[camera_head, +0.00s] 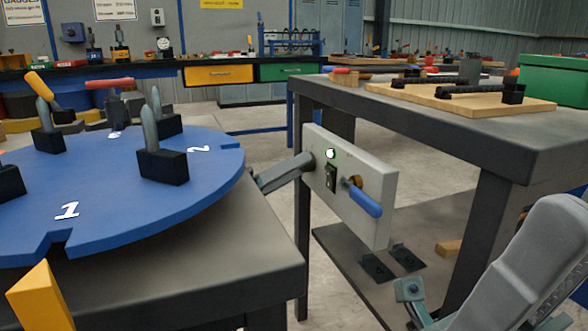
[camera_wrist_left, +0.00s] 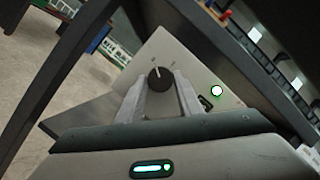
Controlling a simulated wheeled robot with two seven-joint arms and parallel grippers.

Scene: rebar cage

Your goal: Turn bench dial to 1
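The dial (camera_wrist_left: 160,78) is a round black knob with a white pointer line on a pale grey panel (camera_wrist_left: 200,65). Small marks beside it are too faint to read. In the head view the panel (camera_head: 380,222) is fixed at the bench side, and the dial is mostly hidden at its left end. My left gripper (camera_head: 304,162) reaches this end from the lower left. In the left wrist view its two fingers (camera_wrist_left: 160,85) lie along both sides of the knob, with no clear gap. My right arm shows at the lower right; its fingers cannot be made out.
The panel also has a lit green-rimmed lamp (camera_head: 330,154), a black switch (camera_head: 331,178) and a blue handle (camera_head: 365,202). A blue round plate (camera_head: 110,215) with white numbers 1 and 2 carries upright tools at left. A dark bench (camera_head: 450,120) stands behind the panel.

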